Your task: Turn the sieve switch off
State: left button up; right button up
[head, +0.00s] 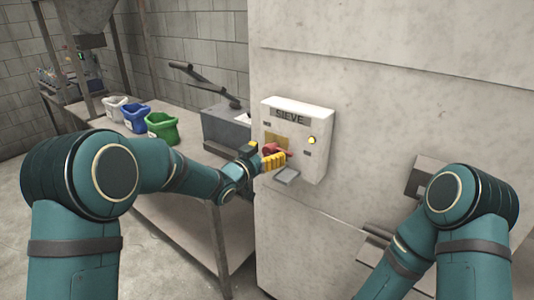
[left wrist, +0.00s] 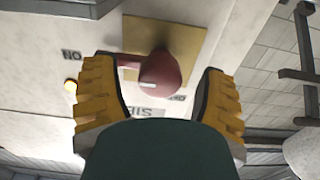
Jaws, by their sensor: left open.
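The sieve switch box (head: 297,112) is white, labelled SIEVE, and fixed to the big pale wall panel. Its red switch handle (head: 277,148) sits on a brass plate (left wrist: 192,38). In the left wrist view the red handle (left wrist: 166,74) shows upside down, with its arm reaching left, toward the side of the ON label (left wrist: 72,56). The OFF label (left wrist: 178,98) is on the right. My left gripper (head: 270,157), with yellow fingers, is open at the handle. Its fingers stand on either side of the handle with gaps visible. My right gripper is out of view.
A yellow indicator light (head: 311,140) is on the box front. Left of the panel is a table (head: 185,165) with a grey machine (head: 226,128) and white, blue and green bags (head: 162,128).

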pick_arm(q)
jog(key=c, duration=1.2)
jog(key=shift+n, duration=0.3)
jog(key=shift+c, duration=0.2)
jog(key=n, duration=0.3)
jog(key=shift+a, duration=0.1)
jog(key=n, duration=0.5)
jog(key=shift+f+n, duration=0.1)
jog(key=shift+n, duration=0.3)
jog(key=n, duration=0.4)
jog(key=shift+s+n, duration=0.1)
jog(key=shift+n, duration=0.2)
jog(key=shift+n+b, duration=0.4)
jog(key=shift+n, duration=1.6)
jog(key=shift+d, duration=0.2)
